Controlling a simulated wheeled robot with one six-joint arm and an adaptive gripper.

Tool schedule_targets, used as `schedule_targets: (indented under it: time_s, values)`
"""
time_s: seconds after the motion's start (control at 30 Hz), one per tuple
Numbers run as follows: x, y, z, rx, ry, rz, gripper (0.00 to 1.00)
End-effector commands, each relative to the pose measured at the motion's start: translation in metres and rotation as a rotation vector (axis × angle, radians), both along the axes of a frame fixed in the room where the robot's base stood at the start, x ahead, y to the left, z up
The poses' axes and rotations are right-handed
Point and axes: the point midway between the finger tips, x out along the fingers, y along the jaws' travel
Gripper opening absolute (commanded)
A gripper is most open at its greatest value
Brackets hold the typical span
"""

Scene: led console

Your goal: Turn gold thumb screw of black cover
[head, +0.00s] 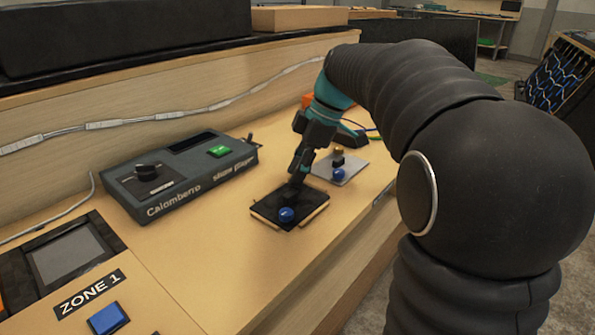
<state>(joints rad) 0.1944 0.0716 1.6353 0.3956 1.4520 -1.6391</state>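The black cover (268,207) is a flat dark plate lying on the wooden bench, with a blue ball-shaped knob (286,214) near its front edge. My gripper (296,182) points down at the back part of this cover, with its fingertips at or just above the surface; I cannot tell if they touch. No gold thumb screw shows on the black cover; the fingers hide that spot. Whether the fingers are open or shut is too small and dark to tell. A small gold-topped black piece (338,154) stands on a grey plate behind and to the right.
The grey plate (353,165) also bears a blue knob (339,175). A dark console box (180,172) with a black dial and green button stands to the left. A screen panel (64,254) and blue button (109,318) are at front left. Bare bench lies in front of the cover.

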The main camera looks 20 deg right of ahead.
Motion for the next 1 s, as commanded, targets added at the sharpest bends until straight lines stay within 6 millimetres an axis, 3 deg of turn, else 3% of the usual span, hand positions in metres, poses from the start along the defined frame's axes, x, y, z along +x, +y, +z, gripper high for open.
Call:
schedule_targets:
  time_s: [0.3,0.33,0.47,0.5,1.0]
  values:
    - [0.0003,0.0012,-0.0027,0.000,-0.001,0.000,0.37]
    - [0.0003,0.0012,-0.0027,0.000,-0.001,0.000,0.34]
    - [0.0003,0.0012,-0.0026,0.000,-0.001,0.000,0.02]
    - [0.0003,0.0012,-0.0026,0.000,-0.001,0.000,0.00]
    - [-0.0011,0.0014,-0.0037,0.000,-0.002,-0.112,0.00]
